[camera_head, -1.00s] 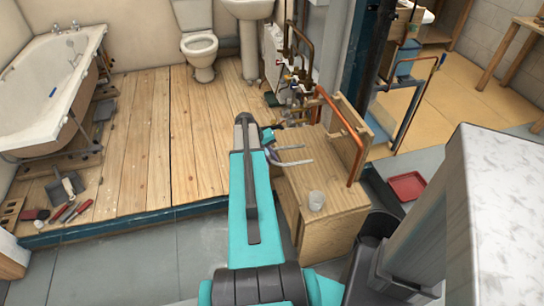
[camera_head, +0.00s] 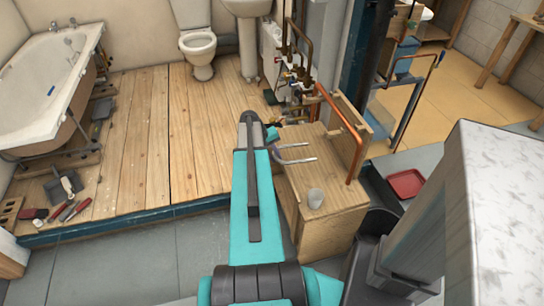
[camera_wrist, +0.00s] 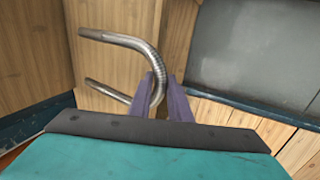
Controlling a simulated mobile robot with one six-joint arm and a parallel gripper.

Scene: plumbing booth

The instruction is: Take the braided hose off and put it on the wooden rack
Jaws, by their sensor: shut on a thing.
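The braided hose (camera_wrist: 152,56) is a silvery U-shaped bend in the wrist view, with both ends pointing left. My gripper (camera_wrist: 161,92) has purple fingers shut on the right side of its bend. In the head view the hose (camera_head: 297,160) shows as two grey prongs pointing right, above the wooden cabinet (camera_head: 335,222). My arm hides most of the gripper there. An upright wooden board with a copper pipe (camera_head: 344,128) stands on the cabinet's far right side. I cannot tell which wooden piece is the rack.
Copper pipes and valves (camera_head: 296,62) are on the wall behind. A dark bin (camera_head: 370,255) and a red tray (camera_head: 405,184) are to the right. The plank floor (camera_head: 165,120) at left is mostly clear.

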